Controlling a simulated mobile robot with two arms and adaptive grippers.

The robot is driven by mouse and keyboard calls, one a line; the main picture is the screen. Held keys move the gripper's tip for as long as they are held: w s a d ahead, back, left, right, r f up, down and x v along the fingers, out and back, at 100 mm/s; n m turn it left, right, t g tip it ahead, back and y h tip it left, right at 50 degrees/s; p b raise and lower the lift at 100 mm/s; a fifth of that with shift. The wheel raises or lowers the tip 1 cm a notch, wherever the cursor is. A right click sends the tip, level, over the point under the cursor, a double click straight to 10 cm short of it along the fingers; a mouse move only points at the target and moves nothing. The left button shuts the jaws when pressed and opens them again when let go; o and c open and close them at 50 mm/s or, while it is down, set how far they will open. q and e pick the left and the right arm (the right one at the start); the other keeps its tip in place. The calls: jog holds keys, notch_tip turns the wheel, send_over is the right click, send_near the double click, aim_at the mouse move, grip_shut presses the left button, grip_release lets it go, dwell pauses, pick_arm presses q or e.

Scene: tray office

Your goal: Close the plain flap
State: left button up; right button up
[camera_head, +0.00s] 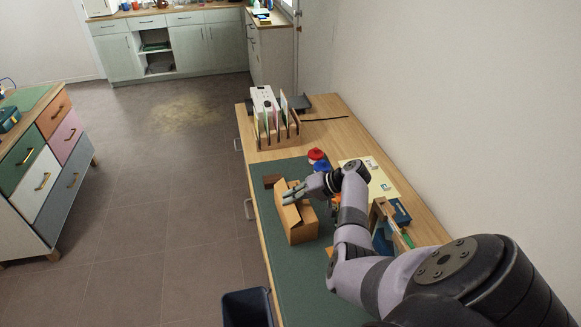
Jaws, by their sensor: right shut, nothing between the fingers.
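A small brown cardboard box (302,231) stands on the green mat (283,267) on the wooden desk. One flap (287,213) shows on its upper left side, slanted. Which flap is the plain one I cannot tell. My right gripper (290,195) is over the far end of the box top, its fingers pointing left, shut and empty. It hides part of the box top, and I cannot tell whether it touches a flap. My left gripper is out of view.
A wooden file rack (275,133) stands at the desk's far end. A dark bin (247,308) stands on the floor left of the desk.

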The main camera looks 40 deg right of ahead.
jog(key=o, duration=0.4)
jog(key=shift+w+a+r+n+g+h+p, duration=0.15)
jog(key=shift+r+g+h+p, duration=0.1)
jog(key=shift+h+p, duration=0.25)
jog(key=shift+a+r+n+g+h+p, duration=0.15)
jog(key=shift+r+g+h+p, duration=0.15)
jog(key=shift+p, duration=0.35)
jog(key=shift+a+h, duration=0.15)
jog(key=shift+h, duration=0.25)
jog(key=shift+w+a+n+g+h, duration=0.1)
jog(key=shift+a+n+g+h, duration=0.1)
jog(key=shift+g+h, duration=0.3)
jog(key=shift+w+a+n+g+h, duration=0.1)
jog(key=shift+a+n+g+h, duration=0.1)
jog(key=shift+g+h, duration=0.25)
jog(key=shift+v, duration=8.85)
